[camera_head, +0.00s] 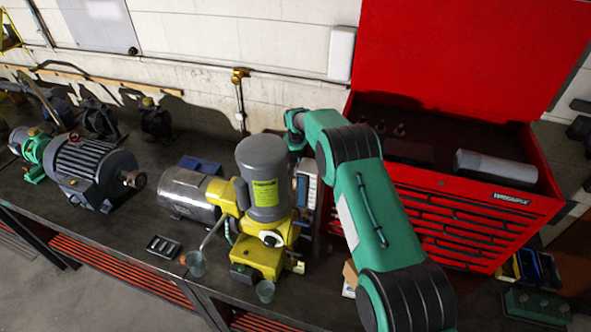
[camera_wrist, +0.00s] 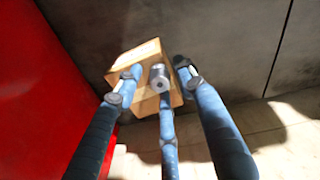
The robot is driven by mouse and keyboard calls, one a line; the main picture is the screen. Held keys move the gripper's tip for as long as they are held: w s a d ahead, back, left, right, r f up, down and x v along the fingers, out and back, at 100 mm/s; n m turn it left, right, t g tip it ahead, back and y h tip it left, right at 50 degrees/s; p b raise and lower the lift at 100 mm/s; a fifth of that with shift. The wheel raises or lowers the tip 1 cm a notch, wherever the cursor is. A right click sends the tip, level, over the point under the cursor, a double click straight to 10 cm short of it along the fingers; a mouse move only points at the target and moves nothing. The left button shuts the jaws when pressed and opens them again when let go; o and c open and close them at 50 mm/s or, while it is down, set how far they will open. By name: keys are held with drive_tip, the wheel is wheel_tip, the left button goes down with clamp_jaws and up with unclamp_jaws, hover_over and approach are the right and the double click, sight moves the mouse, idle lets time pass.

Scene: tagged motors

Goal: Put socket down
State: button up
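In the wrist view, a small grey metal socket (camera_wrist: 159,77) shows end-on between the fingers of my gripper (camera_wrist: 158,80). It lies in front of a tan cardboard box (camera_wrist: 142,58), and I cannot tell whether it rests on the box. My three blue fingers are spread around the socket, with gaps beside the two side fingers. The lower middle finger overlaps the socket's near edge; contact is unclear. In the head view, the box (camera_head: 350,273) shows partly beside my arm on the bench.
A red tool chest (camera_head: 480,215) stands at the right and fills the left of the wrist view (camera_wrist: 40,80). A yellow and grey motor (camera_head: 265,190) stands left of the box. Other motors line the dark bench (camera_head: 125,225). The bench's front edge is close to the box.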

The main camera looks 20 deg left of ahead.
drive_tip(key=shift+r, duration=0.15)
wheel_tip(320, 180, up, 12)
drive_tip(key=s+b, duration=0.1)
idle(0.6)
drive_tip(key=shift+d, duration=0.1)
drive_tip(key=shift+r, duration=0.1)
idle(0.3)
